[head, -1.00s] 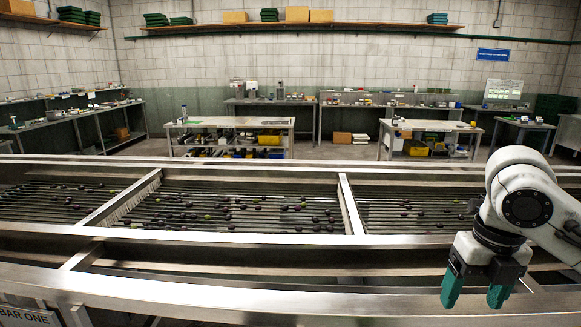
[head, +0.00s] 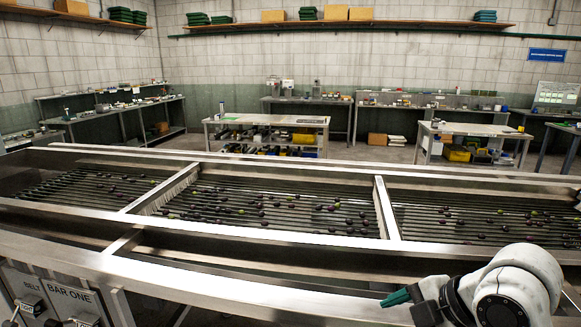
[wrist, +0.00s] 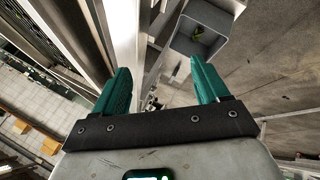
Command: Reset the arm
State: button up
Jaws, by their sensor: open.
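My gripper (head: 397,297) shows at the lower right of the head view, in front of the machine's near rail. Its green fingertips point left, and my white arm fills the corner behind it. In the wrist view my gripper (wrist: 158,88) has its two green fingers spread well apart, with nothing held between them. The fingers are empty and touch nothing that I can see.
The roller sizer (head: 300,252) spans the view, with dark fruit on its rollers. A control panel labelled BELT and BAR ONE (head: 62,300) is at lower left. Worktables (head: 265,121) stand behind.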

jog(key=s+f+m+g+h, duration=0.1)
jog(key=s+f+m+h, duration=0.1)
jog(key=s+f+m, duration=1.45)
jog(key=s+d+f+m+g+h, duration=0.1)
jog(key=s+d+f+m, duration=0.1)
jog(key=s+d+f, duration=0.2)
jog(key=s+d+f+m+g+h, duration=0.1)
jog(key=s+d+f+m+h, duration=0.1)
jog(key=s, duration=0.8)
notch_tip(320, 180, down, 3)
jog(key=shift+s+d+r+m+g, duration=0.15)
jog(key=shift+d+m+g, duration=0.15)
jog(key=shift+d+m, duration=0.6)
